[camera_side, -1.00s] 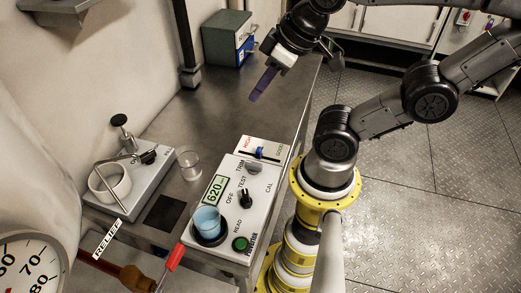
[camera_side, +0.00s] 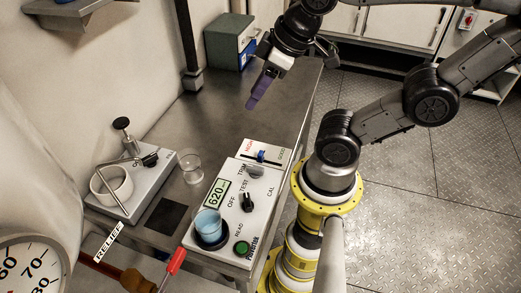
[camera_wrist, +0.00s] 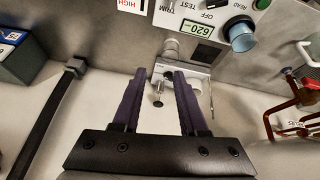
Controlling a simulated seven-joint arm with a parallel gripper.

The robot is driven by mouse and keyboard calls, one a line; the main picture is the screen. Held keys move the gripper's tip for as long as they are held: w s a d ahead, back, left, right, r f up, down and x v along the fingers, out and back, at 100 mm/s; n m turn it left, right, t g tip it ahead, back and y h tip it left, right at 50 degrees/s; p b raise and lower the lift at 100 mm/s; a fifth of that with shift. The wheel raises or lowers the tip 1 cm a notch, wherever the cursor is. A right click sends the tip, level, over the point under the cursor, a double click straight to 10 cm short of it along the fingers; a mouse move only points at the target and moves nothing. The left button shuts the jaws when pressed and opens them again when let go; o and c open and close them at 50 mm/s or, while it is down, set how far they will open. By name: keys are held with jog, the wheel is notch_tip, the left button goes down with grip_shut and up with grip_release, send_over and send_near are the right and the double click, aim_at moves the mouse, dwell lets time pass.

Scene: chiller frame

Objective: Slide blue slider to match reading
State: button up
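The blue slider (camera_side: 262,155) sits in a slot on a white panel (camera_side: 282,157) marked HIGH in red at the left and GOOD at the right. It is near the middle of the slot. The display (camera_side: 216,193) on the white meter box reads 620; it also shows in the wrist view (camera_wrist: 202,28). My gripper (camera_side: 251,105) hangs in the air above and behind the panel, apart from the slider. In the wrist view my gripper (camera_wrist: 160,73) has its two purple fingers apart with nothing held. There the panel's HIGH end (camera_wrist: 131,5) is cut off at the top edge, and the slider is not visible.
The meter box has a black knob (camera_side: 248,202), a blue cup (camera_side: 208,223) and a green button (camera_side: 242,248). A clear glass (camera_side: 191,168) and a stand with a white ring (camera_side: 112,186) are at left.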

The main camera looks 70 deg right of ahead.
notch_tip(320, 180, down, 4)
jog(key=w+d+g, duration=0.2)
jog(key=d+g, duration=0.1)
jog(key=m+g, duration=0.1)
jog(key=g, duration=0.1)
send_over(260, 152)
notch_tip(260, 152, down, 6)
notch_tip(260, 152, down, 14)
jog(key=shift+s+a+r, duration=0.1)
grip_shut()
dwell(1.1)
